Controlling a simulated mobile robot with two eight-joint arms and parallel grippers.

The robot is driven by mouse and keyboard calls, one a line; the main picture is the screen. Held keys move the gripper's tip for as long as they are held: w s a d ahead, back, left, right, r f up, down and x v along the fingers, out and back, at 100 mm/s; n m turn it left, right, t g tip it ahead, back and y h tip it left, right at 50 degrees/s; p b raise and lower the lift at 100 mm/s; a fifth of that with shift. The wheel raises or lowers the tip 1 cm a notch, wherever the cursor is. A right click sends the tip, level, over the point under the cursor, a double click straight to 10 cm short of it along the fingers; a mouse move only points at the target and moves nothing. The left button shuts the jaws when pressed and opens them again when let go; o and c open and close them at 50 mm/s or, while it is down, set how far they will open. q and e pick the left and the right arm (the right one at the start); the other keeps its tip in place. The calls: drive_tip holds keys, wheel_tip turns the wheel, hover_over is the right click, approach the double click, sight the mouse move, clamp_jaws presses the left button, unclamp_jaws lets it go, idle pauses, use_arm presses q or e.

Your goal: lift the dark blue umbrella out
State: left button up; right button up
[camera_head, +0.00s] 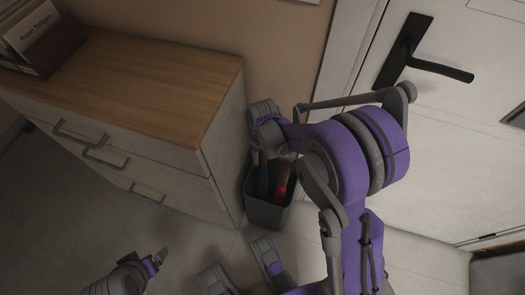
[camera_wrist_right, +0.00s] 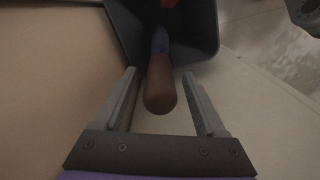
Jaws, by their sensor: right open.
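The dark blue umbrella (camera_wrist_right: 160,42) has a brown wooden handle (camera_wrist_right: 160,88) and stands in a dark grey bin (camera_head: 264,213). Its blue part also shows inside the bin in the head view (camera_head: 263,182). My right gripper (camera_wrist_right: 160,76) is open above the bin, with one finger on each side of the handle in the wrist view. I see a gap between each finger and the handle. A red item (camera_head: 282,184) is in the bin beside the umbrella. My left gripper (camera_head: 159,258) is low at the bottom left, away from the bin; its jaw opening is unclear.
A wooden-topped white dresser (camera_head: 150,85) stands directly left of the bin, with a box of books (camera_head: 40,40) on it. A white door (camera_head: 440,150) with a black handle (camera_head: 420,58) is at right. The floor (camera_head: 190,235) in front is clear.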

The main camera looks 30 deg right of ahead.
clamp_jaws()
drive_tip(key=shift+r, duration=0.1)
idle(0.3)
wheel_tip(320, 180, up, 11)
drive_tip(key=p, duration=0.7)
use_arm(q)
wheel_tip(320, 180, up, 17)
drive_tip(key=p, duration=0.8)
drive_tip(key=shift+r+t, duration=0.15)
drive_tip(key=shift+t, duration=0.15)
use_arm(e)
wheel_tip(320, 180, up, 12)
